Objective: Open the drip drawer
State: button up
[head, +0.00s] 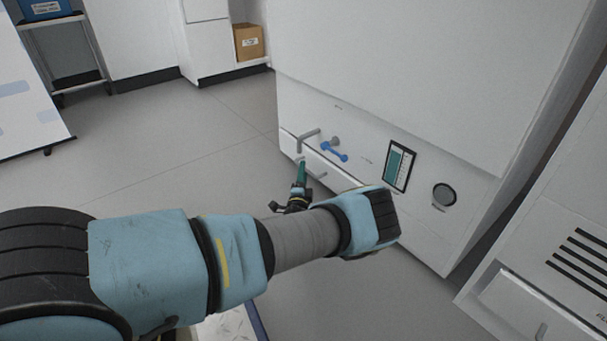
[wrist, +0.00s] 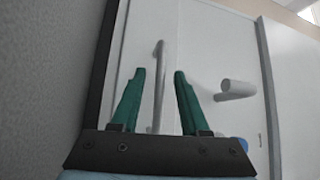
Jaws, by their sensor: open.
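The drip drawer (head: 343,179) is a low white strip along the bottom left of the white machine's front; it looks flush with the front. It also fills the middle of the wrist view (wrist: 139,57). Its grey bar handle (wrist: 158,85) shows in the wrist view between my teal fingers. My gripper (wrist: 156,75) is open, one finger to each side of the bar, with a visible gap on both sides. In the head view my gripper (head: 301,163) is in front of the drawer and hides part of the handle (head: 320,175).
Above the drawer, a grey bent spout (head: 308,137) and a blue lever (head: 334,152) stick out of the machine. A display (head: 398,166) and a round port (head: 444,196) are to the right. The floor (head: 190,135) left of the machine is clear.

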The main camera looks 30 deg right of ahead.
jog(key=shift+x, duration=1)
grip_shut()
dwell(0.8)
